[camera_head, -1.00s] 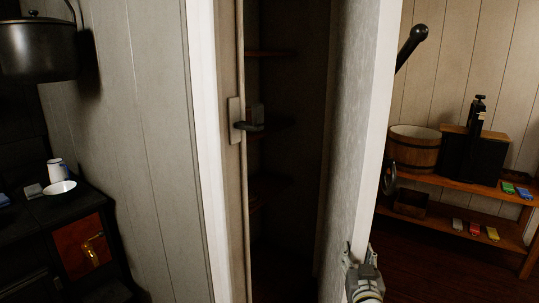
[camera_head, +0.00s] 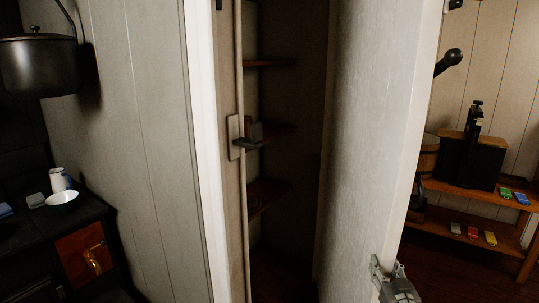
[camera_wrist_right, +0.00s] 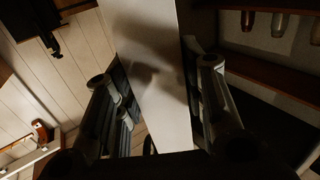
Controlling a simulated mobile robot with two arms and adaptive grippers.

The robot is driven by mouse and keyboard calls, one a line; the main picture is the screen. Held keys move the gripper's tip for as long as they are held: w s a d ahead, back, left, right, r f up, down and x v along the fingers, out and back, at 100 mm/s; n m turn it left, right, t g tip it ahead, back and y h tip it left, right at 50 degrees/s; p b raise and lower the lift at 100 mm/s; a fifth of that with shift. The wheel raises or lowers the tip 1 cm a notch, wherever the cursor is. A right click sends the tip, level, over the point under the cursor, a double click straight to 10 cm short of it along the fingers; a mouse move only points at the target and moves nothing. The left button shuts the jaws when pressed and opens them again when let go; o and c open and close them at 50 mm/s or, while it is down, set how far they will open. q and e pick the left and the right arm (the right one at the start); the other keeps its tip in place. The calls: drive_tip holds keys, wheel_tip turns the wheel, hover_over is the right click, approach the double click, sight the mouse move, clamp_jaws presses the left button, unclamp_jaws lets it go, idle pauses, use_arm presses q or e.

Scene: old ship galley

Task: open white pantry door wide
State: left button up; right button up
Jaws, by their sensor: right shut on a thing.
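The white pantry door (camera_head: 378,130) stands partly open, its broad pale face and free edge turned toward me at centre right. My right gripper (camera_head: 392,277) is low on that free edge. In the right wrist view the door (camera_wrist_right: 158,75) passes between the two fingers of the right gripper (camera_wrist_right: 160,95), one on each side, shut on it. The dark pantry interior (camera_head: 285,160) shows left of the door, with brown shelves. A narrow upright panel with a dark handle (camera_head: 247,143) borders the opening on the left. My left gripper is not in view.
A black stove (camera_head: 75,225) with a white bowl (camera_head: 62,197) is at left, under a hanging dark pot (camera_head: 38,65). Right of the door, a low wooden shelf unit (camera_head: 470,192) holds a wooden bucket (camera_head: 428,158), a black box and small coloured items.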

drive_tip(key=shift+d+y, duration=0.3)
drive_tip(key=shift+d, duration=1.1)
drive_tip(key=shift+d, duration=0.2)
drive_tip(key=d, duration=0.3)
drive_tip(key=d+n+y, duration=0.1)
drive_tip(key=d, duration=0.3)
drive_tip(key=d+y+b, duration=0.1)
drive_tip(key=d, duration=0.3)
drive_tip(key=shift+w+n, duration=0.35)
drive_tip(key=shift+n, duration=0.05)
